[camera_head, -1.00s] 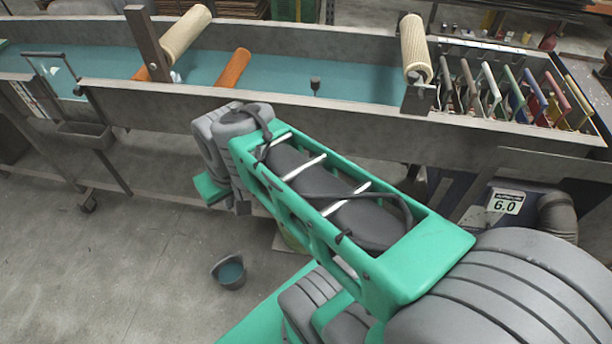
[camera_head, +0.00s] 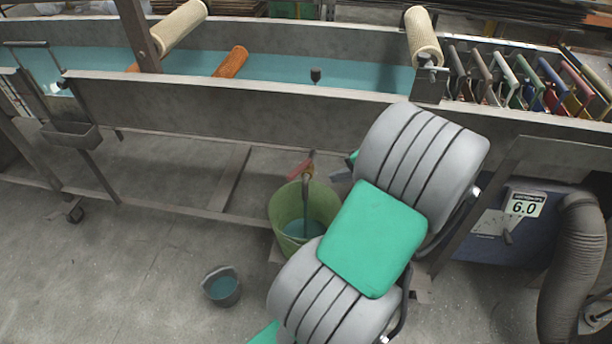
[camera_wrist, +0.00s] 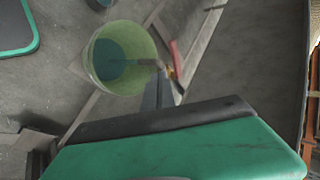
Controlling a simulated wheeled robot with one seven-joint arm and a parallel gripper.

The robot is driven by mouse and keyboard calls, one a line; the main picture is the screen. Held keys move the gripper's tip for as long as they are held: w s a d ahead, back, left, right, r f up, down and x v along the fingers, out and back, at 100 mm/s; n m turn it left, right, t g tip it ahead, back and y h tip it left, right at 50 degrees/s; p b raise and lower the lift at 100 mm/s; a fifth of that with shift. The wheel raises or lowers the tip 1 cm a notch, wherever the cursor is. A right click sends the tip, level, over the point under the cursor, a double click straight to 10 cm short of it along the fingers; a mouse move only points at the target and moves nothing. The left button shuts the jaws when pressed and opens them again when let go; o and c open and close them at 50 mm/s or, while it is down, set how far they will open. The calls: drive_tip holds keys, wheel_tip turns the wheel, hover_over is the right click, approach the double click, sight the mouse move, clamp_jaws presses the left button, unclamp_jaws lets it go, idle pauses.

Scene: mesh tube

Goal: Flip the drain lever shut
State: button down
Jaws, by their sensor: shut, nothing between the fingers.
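The drain lever (camera_head: 302,168) has a red handle and sits at a drain valve below the trough wall, above a green bucket (camera_head: 279,212). The handle slants up to the right in the head view. In the wrist view the red lever (camera_wrist: 176,56) stands by a brassy valve, with the drain pipe pointing over the bucket (camera_wrist: 103,80). My gripper (camera_wrist: 159,84) shows there as dark, closed fingers ahead of its green and black body, close to the valve and lever. I cannot tell whether they touch.
The long metal trough (camera_head: 230,107) holds teal liquid and runs across the back. A small grey pail (camera_head: 221,287) stands on the floor. A blue box (camera_head: 500,245) marked 6.0 and a ribbed hose (camera_head: 572,265) are at the right. Floor at the left is open.

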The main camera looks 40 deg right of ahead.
drive_tip(key=shift+w+f, duration=0.1)
drive_tip(key=b, duration=0.2)
approach(300, 171)
drive_tip(key=s+a+f+x, duration=0.1)
drive_tip(key=x, duration=0.6)
drive_tip(key=shift+d+r, duration=0.1)
drive_tip(key=shift+r, duration=0.15)
drive_tip(key=shift+r, duration=0.1)
